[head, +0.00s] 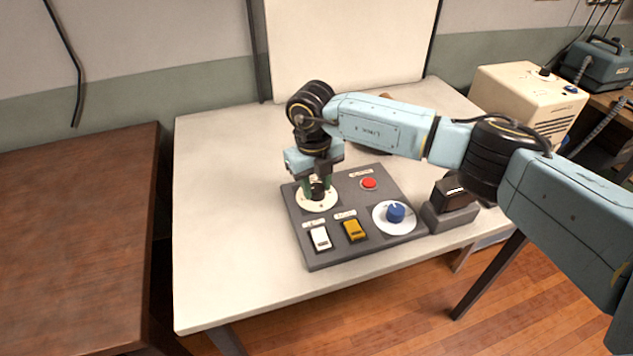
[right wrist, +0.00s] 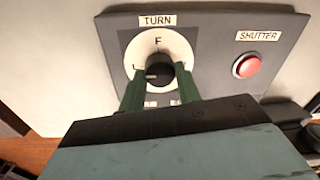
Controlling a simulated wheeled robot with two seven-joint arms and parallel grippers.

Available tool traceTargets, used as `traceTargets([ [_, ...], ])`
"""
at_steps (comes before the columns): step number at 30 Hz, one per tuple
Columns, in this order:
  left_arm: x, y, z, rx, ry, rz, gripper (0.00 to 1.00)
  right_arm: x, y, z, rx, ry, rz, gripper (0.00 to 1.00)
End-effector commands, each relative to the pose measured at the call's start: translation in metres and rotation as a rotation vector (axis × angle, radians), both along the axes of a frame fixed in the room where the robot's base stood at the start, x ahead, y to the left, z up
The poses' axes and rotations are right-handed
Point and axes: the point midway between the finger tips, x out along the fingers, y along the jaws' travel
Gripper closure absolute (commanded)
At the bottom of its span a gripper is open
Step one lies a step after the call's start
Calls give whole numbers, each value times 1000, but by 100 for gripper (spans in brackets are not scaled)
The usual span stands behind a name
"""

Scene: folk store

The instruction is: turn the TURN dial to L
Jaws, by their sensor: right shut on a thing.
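The TURN dial is a black knob (right wrist: 159,66) on a round white plate (right wrist: 143,45), with an F at its top and an L at its left in the right wrist view. The pale mark on the knob points left, roughly at the L. Its plate shows in the head view (head: 317,205) at the panel's back left. My right gripper (right wrist: 160,82) comes down over the dial, its green fingers shut on the knob from both sides. The fingers and palm hide the plate's lower part. My left gripper is not in view.
The grey panel (head: 385,182) also carries a red SHUTTER button (right wrist: 247,65), a white switch (head: 320,238), a yellow switch (head: 354,230) and a blue knob (head: 395,212). A dark box in a grey holder (head: 447,216) stands to its right. The white table (head: 225,230) is clear at left.

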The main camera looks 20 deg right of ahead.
Motion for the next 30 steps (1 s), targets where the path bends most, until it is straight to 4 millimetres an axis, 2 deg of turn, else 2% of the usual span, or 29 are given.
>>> traceTargets([
  [11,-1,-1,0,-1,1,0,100,1,0,2,0,-3,-5,90],
  [12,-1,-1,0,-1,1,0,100,1,0,2,0,-3,-5,66],
  [17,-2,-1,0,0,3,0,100,1,0,1,0,-2,-5,45],
  [26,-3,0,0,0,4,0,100,1,0,2,0,-1,-4,45],
  [30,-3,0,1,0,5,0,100,1,1,16,1,-5,-3,45],
])
